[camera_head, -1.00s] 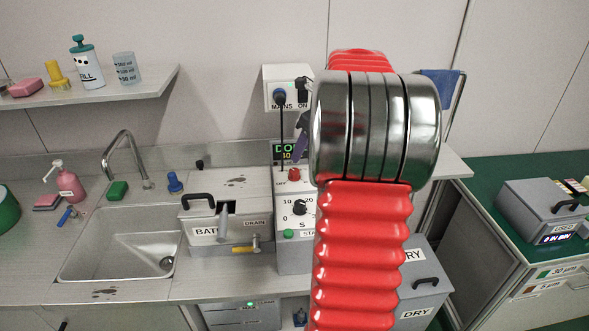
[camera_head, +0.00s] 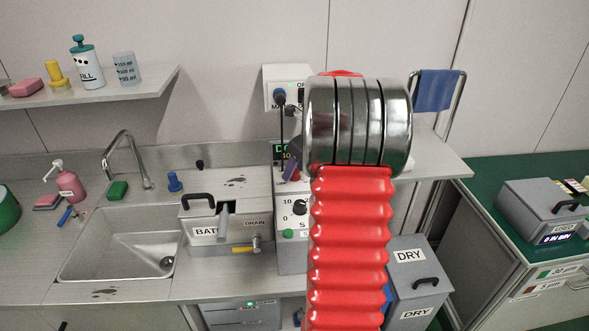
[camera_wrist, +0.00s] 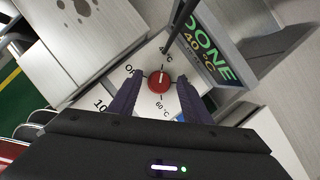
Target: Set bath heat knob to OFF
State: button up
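The red bath heat knob (camera_wrist: 159,82) sits on a white panel in the wrist view, with a pale pointer line on its face. A partly covered label starting with "O" is to its left, "60 °C" is below it, and another "°C" mark is above. My gripper (camera_wrist: 160,78) has its two purple fingers apart, one on each side of the knob. I cannot tell whether they touch it. In the head view a purple finger of my gripper (camera_head: 291,167) is in front of the panel and largely hides the knob.
A display (camera_wrist: 205,45) reading "DONE 40 °C" stands close to the knob, with a dark rod beside it. The grey bath box (camera_head: 205,232) with a drain tap is left of the panel. A numbered black dial (camera_head: 299,207) is below the knob.

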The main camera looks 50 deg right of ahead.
jog(key=c, duration=1)
jog(key=shift+a, duration=0.15)
